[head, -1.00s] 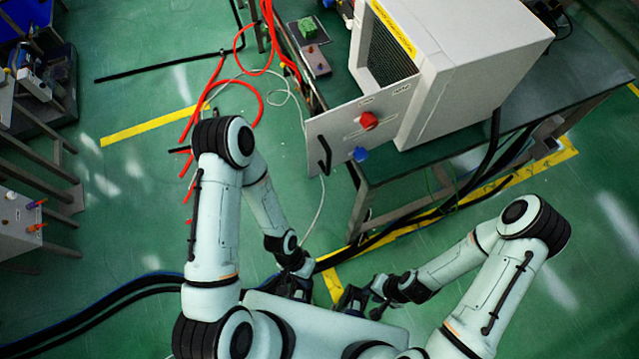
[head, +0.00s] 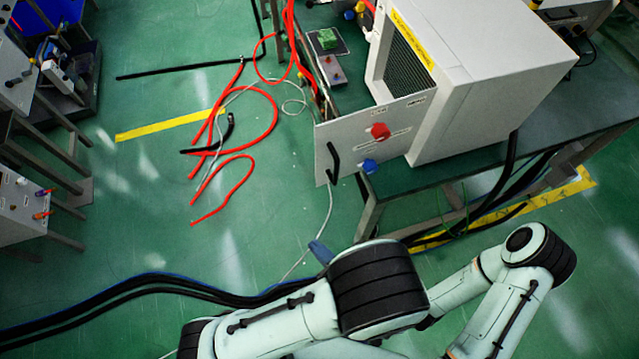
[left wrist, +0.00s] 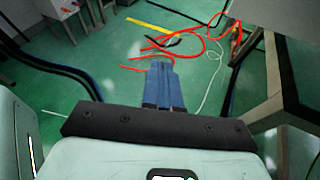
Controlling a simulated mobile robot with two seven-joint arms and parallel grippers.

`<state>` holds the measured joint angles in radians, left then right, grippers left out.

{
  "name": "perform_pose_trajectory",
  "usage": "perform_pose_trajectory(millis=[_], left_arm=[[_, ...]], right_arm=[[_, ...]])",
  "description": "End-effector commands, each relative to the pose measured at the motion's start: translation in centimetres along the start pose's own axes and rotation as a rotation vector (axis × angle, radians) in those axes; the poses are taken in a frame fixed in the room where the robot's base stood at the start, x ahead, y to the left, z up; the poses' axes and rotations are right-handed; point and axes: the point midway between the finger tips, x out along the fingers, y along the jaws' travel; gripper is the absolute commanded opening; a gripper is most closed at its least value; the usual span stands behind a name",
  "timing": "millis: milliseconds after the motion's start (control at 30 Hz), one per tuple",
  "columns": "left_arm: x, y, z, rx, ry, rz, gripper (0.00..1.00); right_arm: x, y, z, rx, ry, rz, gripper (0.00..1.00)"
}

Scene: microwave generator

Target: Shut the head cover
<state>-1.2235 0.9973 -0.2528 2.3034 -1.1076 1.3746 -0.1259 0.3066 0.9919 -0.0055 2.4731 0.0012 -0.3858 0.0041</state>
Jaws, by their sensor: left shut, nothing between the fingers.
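The head cover (head: 345,150) is a pale hinged panel standing open at the front of the white generator cabinet (head: 480,90). It carries a black handle (head: 334,163) near its left edge, a red knob (head: 380,131) and a blue knob (head: 369,165). My left gripper (head: 320,252) shows only as a blue fingertip beyond my left arm, below the cover in the picture and apart from it. In the left wrist view the blue fingers (left wrist: 160,70) lie together, shut and empty, over the floor. My right gripper is hidden behind my left arm.
The cabinet stands on a dark table (head: 440,185). Red hoses (head: 275,110) and a thin grey cable lie on the floor left of it. Black cables (head: 150,287) cross the floor at lower left. Green floor between the cover and the left-hand equipment is mostly free.

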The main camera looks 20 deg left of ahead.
Motion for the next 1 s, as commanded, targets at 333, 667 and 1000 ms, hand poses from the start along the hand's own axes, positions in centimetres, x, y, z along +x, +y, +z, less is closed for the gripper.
perform_pose_trajectory(millis=[333, 667, 1000], left_arm=[[-6.2, -3.8, 6.5, -0.051, -0.342, -0.291, 0.00], [-1.0, -5.2, 8.4, -0.050, -0.340, -0.284, 0.00], [4.7, -6.9, 10.5, -0.049, -0.338, -0.286, 0.00]], right_arm=[[0.4, 0.2, 0.1, 0.001, -0.001, 0.001, 0.29], [-0.1, 0.0, 0.0, 0.001, 0.001, 0.000, 0.29], [-0.7, -0.2, -0.1, 0.000, 0.003, -0.001, 0.29]])
